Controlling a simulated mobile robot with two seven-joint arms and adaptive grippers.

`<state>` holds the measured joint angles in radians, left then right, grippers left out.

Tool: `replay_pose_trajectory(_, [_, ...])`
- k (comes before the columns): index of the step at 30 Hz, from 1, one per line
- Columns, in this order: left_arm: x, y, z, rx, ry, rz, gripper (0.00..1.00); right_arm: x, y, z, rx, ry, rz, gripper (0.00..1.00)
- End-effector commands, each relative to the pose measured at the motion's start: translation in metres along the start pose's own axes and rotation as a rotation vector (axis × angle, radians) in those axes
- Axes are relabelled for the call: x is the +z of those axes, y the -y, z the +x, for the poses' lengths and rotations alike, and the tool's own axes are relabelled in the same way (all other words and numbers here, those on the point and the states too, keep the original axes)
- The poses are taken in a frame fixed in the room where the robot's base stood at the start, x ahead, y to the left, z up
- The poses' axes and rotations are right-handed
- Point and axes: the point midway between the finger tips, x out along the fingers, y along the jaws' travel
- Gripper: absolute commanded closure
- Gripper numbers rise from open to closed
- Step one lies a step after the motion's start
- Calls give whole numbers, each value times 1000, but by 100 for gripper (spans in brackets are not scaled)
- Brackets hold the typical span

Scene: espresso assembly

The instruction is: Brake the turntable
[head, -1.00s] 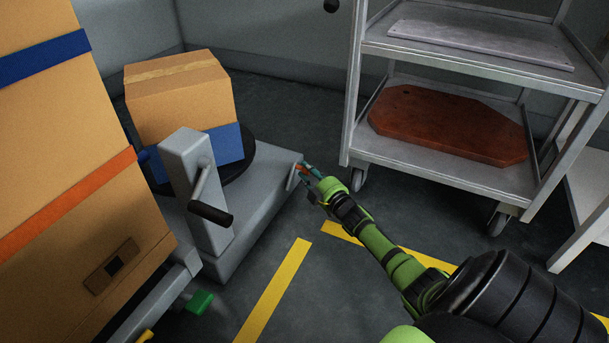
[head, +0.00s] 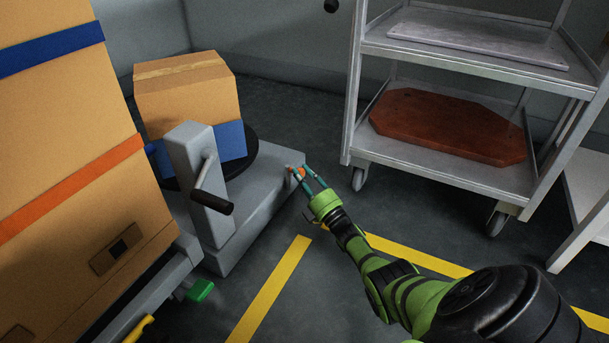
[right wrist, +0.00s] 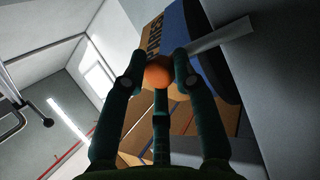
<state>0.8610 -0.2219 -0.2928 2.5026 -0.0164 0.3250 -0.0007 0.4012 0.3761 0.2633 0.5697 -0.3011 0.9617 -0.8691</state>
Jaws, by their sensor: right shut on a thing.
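The turntable is a grey base (head: 262,205) with a dark round platter (head: 246,160). A cardboard box (head: 187,100) with a blue band sits on the platter. A grey post with a black-handled crank (head: 212,203) stands at the base's front. My right gripper (head: 299,174) is at the right end of the base, shut on a small orange knob (head: 301,173). In the right wrist view the orange knob (right wrist: 158,75) sits between the fingers of the right gripper (right wrist: 160,78). What the knob is fixed to is partly hidden. My left gripper is not in view.
A tall strapped carton stack (head: 70,150) stands at the left, with a green pedal (head: 199,290) below it. A metal shelf cart (head: 440,165) holding a brown board (head: 445,125) stands at the right. Yellow floor lines (head: 268,290) cross the open floor.

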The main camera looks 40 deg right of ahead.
Motion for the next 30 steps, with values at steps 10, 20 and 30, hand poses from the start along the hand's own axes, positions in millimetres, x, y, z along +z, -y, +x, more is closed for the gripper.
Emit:
replay_pose_trajectory(10, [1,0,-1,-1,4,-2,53,-8,0,2,18,-30,-36,100])
replay_pose_trajectory(20, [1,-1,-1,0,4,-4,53,-10,1,1,16,-33,-34,47])
replay_pose_trajectory(30, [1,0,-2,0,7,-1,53,-5,0,0,14,-22,-33,47])
